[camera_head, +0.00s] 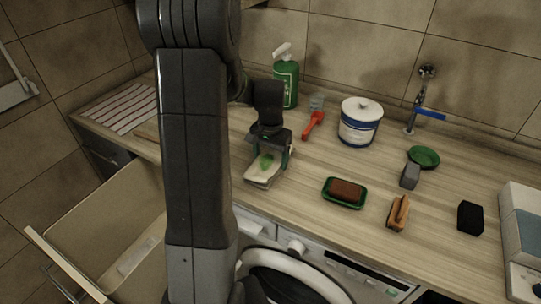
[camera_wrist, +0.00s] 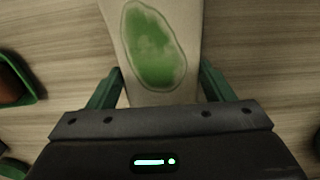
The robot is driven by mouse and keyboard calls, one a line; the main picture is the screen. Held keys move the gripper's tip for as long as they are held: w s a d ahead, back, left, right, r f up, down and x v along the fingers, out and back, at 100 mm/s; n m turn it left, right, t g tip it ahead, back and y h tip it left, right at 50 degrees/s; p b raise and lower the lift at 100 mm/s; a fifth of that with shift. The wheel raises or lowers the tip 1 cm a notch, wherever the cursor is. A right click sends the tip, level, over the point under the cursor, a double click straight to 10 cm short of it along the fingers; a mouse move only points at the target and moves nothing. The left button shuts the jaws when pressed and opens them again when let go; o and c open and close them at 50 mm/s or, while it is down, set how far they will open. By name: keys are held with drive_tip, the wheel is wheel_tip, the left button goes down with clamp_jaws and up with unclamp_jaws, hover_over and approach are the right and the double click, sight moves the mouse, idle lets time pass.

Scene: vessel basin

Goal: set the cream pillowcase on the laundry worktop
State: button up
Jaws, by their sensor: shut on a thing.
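The cream pillowcase (camera_head: 258,179) is a small folded cream cloth with a green stain, at the front of the wooden laundry worktop (camera_head: 300,203). In the wrist view the pillowcase (camera_wrist: 188,25) lies between the green fingers and runs out of the top of the picture. My gripper (camera_head: 273,154) points down over the worktop and is shut on the pillowcase; its two fingers (camera_wrist: 161,78) press at the cloth's sides. The cloth is at or just above the worktop; I cannot tell whether it touches.
A green dish with a brown bar (camera_head: 345,192) stands right of the cloth. Behind are a green pump bottle (camera_head: 286,82), a red-handled tool (camera_head: 313,123) and a white-blue canister (camera_head: 360,122). A striped cloth (camera_head: 122,107) lies left. An open drawer (camera_head: 95,215) and a washer (camera_head: 290,280) are below.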

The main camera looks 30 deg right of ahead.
sight(270, 156)
drive_tip(key=shift+f, duration=0.15)
drive_tip(key=o, duration=1.1)
wheel_tip(270, 156, up, 12)
drive_tip(key=shift+r+b, duration=0.15)
drive_tip(key=shift+b, duration=0.2)
drive_tip(key=shift+o, duration=0.5)
